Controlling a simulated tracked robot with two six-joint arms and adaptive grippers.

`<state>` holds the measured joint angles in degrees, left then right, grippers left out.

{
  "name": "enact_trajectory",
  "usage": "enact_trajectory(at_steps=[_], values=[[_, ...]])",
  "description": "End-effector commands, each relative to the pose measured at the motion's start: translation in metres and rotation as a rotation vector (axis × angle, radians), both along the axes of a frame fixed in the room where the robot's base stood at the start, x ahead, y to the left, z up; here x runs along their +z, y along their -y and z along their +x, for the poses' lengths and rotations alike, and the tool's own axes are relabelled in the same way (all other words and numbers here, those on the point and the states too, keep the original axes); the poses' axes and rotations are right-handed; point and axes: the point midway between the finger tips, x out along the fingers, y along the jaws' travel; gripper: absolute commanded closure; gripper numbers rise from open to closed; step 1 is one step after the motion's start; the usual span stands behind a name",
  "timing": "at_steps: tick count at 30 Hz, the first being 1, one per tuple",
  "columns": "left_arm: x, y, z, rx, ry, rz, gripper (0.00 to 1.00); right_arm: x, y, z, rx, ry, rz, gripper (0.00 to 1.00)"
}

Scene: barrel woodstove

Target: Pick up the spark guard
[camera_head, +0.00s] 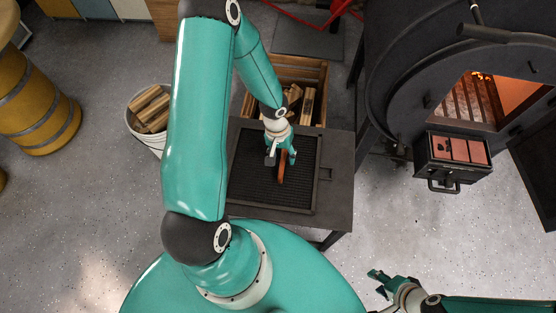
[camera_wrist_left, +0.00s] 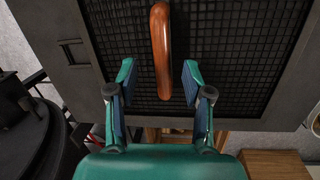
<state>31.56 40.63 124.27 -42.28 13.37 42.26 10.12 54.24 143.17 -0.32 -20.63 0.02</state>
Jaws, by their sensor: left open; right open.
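The spark guard (camera_head: 247,172) is a black mesh panel in a dark frame, lying flat on a dark table. Its orange-brown handle (camera_head: 282,172) stands at the middle of the mesh. In the left wrist view the handle (camera_wrist_left: 161,35) runs down between the fingertips, with a gap on both sides. My left gripper (camera_head: 280,157) is open above the guard, its fingers on either side of the handle; it also shows in the left wrist view (camera_wrist_left: 158,78). My right gripper (camera_head: 379,283) is open and empty at the bottom right, away from the guard. My left arm hides part of the guard's surroundings.
The table (camera_head: 338,178) stands mid-floor. Behind it is a wooden crate (camera_head: 318,72) of split logs; a white bucket (camera_head: 150,140) of logs stands left. The black stove (camera_head: 400,100), glowing inside, is at the right. A yellow barrel (camera_head: 45,115) stands far left.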

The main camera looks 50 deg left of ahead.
Motion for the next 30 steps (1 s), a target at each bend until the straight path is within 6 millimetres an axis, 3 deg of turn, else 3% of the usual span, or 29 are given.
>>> enact_trajectory(at_steps=[6, 16, 25, 30], values=[[-0.035, 0.004, -0.002, -0.001, -0.001, -0.001, 0.5, -0.02, 0.0, 0.0, 0.0, 0.0, 0.0, 0.59], [-0.039, 0.005, -0.001, -0.001, 0.001, -0.001, 0.5, -0.021, 0.0, 0.0, 0.0, 0.0, 0.0, 0.59], [-0.039, 0.005, -0.001, -0.001, 0.001, -0.001, 0.98, -0.021, 0.0, 0.0, 0.0, 0.0, 0.0, 0.59], [-0.039, 0.006, -0.001, -0.003, 0.001, -0.001, 1.0, -0.021, 0.0, 0.0, 0.0, 0.0, 0.0, 0.59]])
